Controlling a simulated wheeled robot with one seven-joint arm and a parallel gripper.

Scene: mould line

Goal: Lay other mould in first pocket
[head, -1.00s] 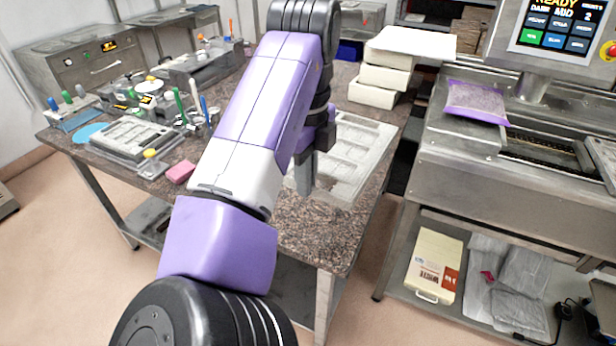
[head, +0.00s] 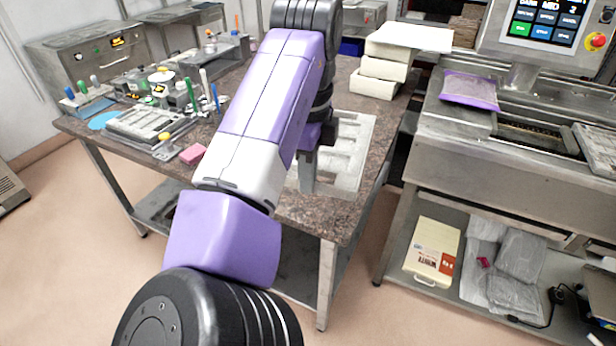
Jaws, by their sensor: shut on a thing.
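A pale tray (head: 357,130) with several rectangular pockets lies on the granite table, partly hidden behind my arm. My gripper (head: 309,180) points down at the tray's near left side, with its fingers partly showing below the purple and dark wrist. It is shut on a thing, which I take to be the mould. My arm and the fingers hide this thing, and I cannot tell whether it touches the tray. The pockets on the tray's left side are also hidden.
A grey rack (head: 148,124), a pink block (head: 193,154) and several pens and small tools stand on the table's left. White boxes (head: 376,84) are stacked at its back right. A steel machine (head: 470,150) with a screen (head: 545,25) stands to the right across a gap.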

